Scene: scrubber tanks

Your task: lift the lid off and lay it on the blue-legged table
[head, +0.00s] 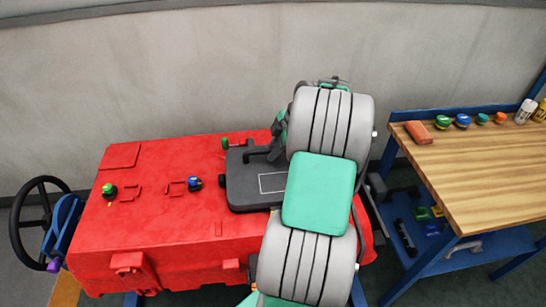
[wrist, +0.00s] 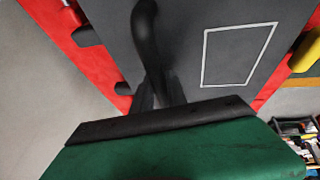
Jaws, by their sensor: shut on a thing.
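The lid (head: 243,190) is a dark grey slab with a white outlined rectangle, over the red scrubber body (head: 150,225). It fills much of the wrist view (wrist: 190,45), with red showing past its edges. My gripper (wrist: 158,98) is shut on the lid's black curved handle (wrist: 147,30). In the head view my arm hides most of the grip and the lid's right part. I cannot tell whether the lid touches the body. The blue-legged table (head: 480,180) with its wooden top stands at the right, apart from the lid.
A brown-orange block (head: 418,132), several small coloured caps (head: 463,121) and bottles (head: 525,111) line the table's back edge. The front and middle of its top are clear. A blue lower shelf (head: 490,250) holds small items. A black steering wheel (head: 38,225) is at far left.

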